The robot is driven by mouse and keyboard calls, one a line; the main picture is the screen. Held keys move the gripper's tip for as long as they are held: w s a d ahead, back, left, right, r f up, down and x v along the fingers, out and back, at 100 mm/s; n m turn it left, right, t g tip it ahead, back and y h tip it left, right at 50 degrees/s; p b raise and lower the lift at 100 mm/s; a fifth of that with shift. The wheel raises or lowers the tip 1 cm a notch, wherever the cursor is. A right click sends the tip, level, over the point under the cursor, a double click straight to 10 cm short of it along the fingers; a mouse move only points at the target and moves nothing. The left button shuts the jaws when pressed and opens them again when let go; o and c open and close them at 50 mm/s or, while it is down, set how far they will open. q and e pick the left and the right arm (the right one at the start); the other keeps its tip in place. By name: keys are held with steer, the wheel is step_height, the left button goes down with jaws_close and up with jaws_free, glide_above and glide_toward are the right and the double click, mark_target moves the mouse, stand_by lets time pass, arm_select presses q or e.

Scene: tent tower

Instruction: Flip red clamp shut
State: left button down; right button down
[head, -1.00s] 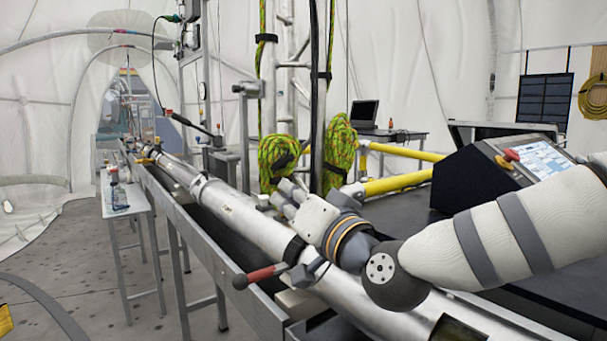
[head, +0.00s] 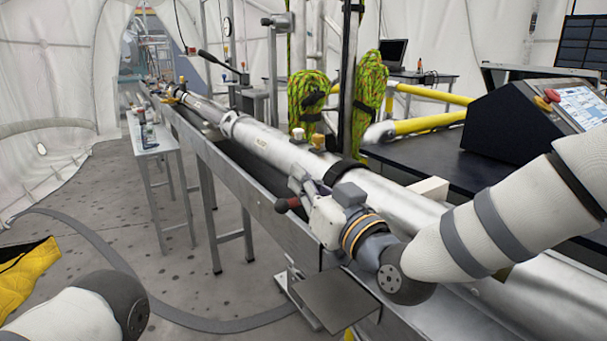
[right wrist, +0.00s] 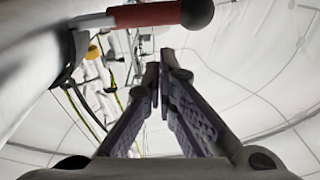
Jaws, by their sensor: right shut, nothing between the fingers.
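The red clamp handle (head: 291,203) with its dark ball end shows beside the long silver tube in the head view, partly hidden by my right gripper. A dark band (head: 345,172) circles the tube near it. In the right wrist view the red handle (right wrist: 145,15) and its black ball cross the top, a pale rod joining it to the clamp at the left. My right gripper (head: 298,184) is shut and empty, close to the handle. Its fingers (right wrist: 163,75) meet below and beside the ball, with no grip on the handle. My left gripper is out of view.
The silver tube (head: 275,147) lies along a metal trough (head: 235,185). Green-yellow rope bundles (head: 308,98) hang behind it. A yellow rail (head: 430,122) and a dark control console (head: 515,130) stand at the right. A narrow side table (head: 160,138) stands left; floor there is open.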

stand_by(0.4)
